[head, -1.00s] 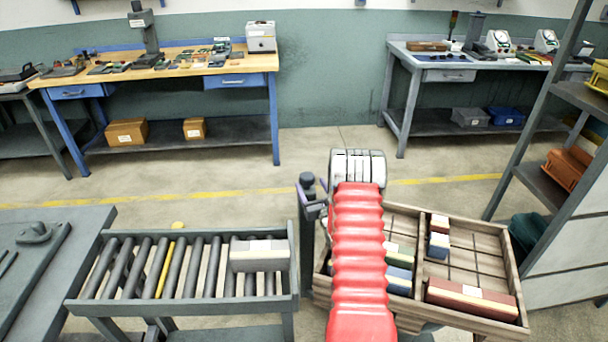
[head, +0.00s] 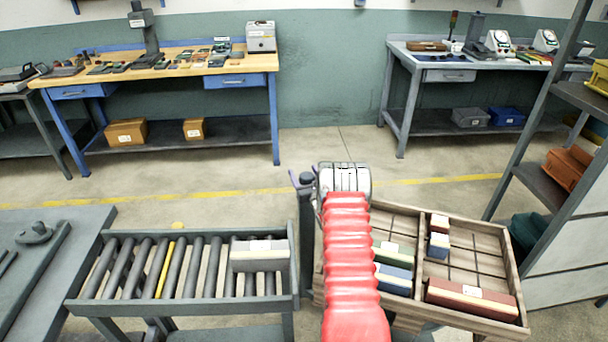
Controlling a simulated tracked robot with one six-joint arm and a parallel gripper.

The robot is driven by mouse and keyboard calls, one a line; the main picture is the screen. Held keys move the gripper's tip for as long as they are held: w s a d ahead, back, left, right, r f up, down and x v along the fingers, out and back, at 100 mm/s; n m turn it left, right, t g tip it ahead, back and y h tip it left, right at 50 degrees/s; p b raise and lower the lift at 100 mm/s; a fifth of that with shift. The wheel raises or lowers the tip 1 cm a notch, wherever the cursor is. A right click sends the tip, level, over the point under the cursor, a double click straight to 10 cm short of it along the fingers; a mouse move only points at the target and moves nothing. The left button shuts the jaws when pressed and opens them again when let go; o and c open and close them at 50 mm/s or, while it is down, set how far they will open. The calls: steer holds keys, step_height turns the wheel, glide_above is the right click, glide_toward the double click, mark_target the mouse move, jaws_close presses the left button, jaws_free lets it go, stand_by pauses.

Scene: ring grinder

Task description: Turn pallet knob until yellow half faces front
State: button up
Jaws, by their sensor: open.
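A dark upright post (head: 307,235) stands between the roller conveyor and the wooden pallet. Its dark round top (head: 306,179), which looks like the knob, is partly covered; I see no yellow half on it. The wooden pallet (head: 512,268) is on the right, divided into compartments that hold several coloured blocks. My red-sleeved arm covers its left part. My gripper (head: 302,179) is at the post's top, with small purple finger parts showing at either side of it. It is open. Whether the fingers touch the knob is hidden.
The roller conveyor (head: 75,302), with one yellow roller and a grey block (head: 258,256) on it, stands to the left. A shelf rack (head: 540,185) is close on the right. Workbenches line the back wall. Open floor lies between.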

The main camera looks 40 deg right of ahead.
steer(key=shift+c, duration=0.3)
steer(key=c, duration=1)
steer(key=shift+a+n+t+y, duration=0.1)
steer(key=shift+n+t+y, duration=0.2)
steer(key=shift+n+y, duration=0.3)
steer(key=shift+o, duration=0.2)
steer(key=shift+w+a+n+t+y, duration=0.15)
steer(key=shift+a+n+y, duration=0.15)
steer(key=shift+n+y, duration=0.85)
steer(key=shift+s+a+n+t+y, duration=0.2)
steer(key=shift+n+y, duration=0.35)
steer(key=shift+y, duration=1.2)
steer(key=shift+a+n+g+y, duration=0.25)
steer(key=shift+n+y, duration=0.4)
steer(key=shift+y, duration=0.4)
steer(key=shift+a+n+g+y, duration=0.25)
steer(key=shift+n+y, duration=0.45)
steer(key=shift+y, duration=0.3)
steer(key=shift+a+n+g+y, duration=0.25)
steer(key=shift+n+y, duration=0.4)
steer(key=shift+y, duration=0.4)
steer(key=shift+a+n+g+y, duration=0.1)
steer(key=shift+n+g+y, duration=0.2)
steer(key=shift+n+y, duration=0.3)
